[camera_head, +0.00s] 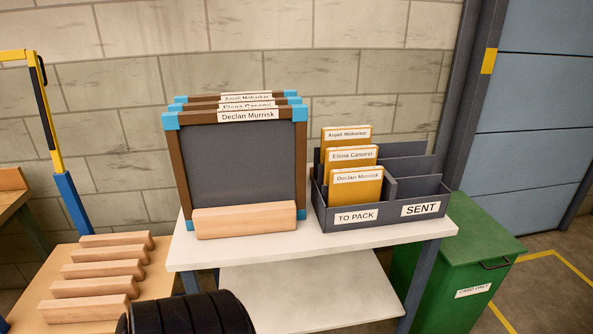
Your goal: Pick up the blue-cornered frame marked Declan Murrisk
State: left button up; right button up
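The frame marked Declan Murrisk (240,165) stands upright on the white table, at the front of a row of similar frames. It has a brown wooden border, a dark grey panel and blue corners, with its white name label on the top edge. A wooden block (246,220) stands across its lower front and hides part of its bottom edge. The label tops of two more frames (246,98) show behind it. Neither of my grippers is in view.
A grey divided box (381,214) labelled TO PACK and SENT stands right of the frames; its left side holds orange name-marked packets (355,183). Several wooden blocks (105,268) lie on a low wooden surface at left. A green bin (465,250) stands right of the white table (330,240).

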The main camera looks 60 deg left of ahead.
aim_at(220, 157)
jog(key=u, duration=1.6)
jog(key=i+j+u, duration=0.15)
jog(key=j, duration=0.3)
jog(key=i+j+u, duration=0.15)
jog(key=j, duration=0.3)
jog(key=k, duration=0.05)
